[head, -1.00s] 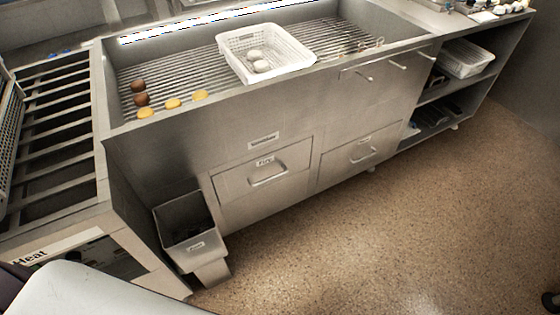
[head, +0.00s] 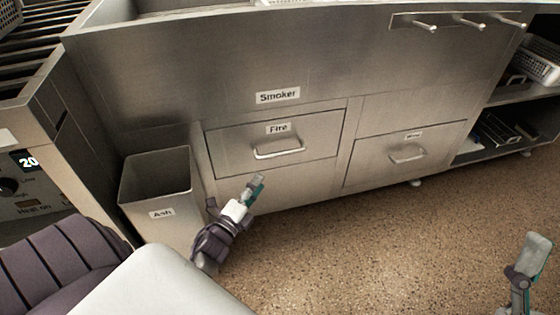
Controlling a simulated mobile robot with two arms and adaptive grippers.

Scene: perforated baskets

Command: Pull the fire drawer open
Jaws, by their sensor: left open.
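The fire drawer (head: 235,146) is the left of two drawers in the steel smoker front in the head view, and it looks shut. Its "Fire" label (head: 278,128) sits above a horizontal bar handle (head: 279,151). My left gripper (head: 257,184) is open and empty, below and slightly left of the handle in the picture, apart from it. My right gripper (head: 533,245) shows at the lower right over the floor, far from the drawer; I cannot tell whether its fingers are apart.
A second drawer (head: 365,172) with its own handle is to the right and looks shut. An ash bin (head: 158,190) stands left of the fire drawer. The speckled floor (head: 390,245) in front is clear.

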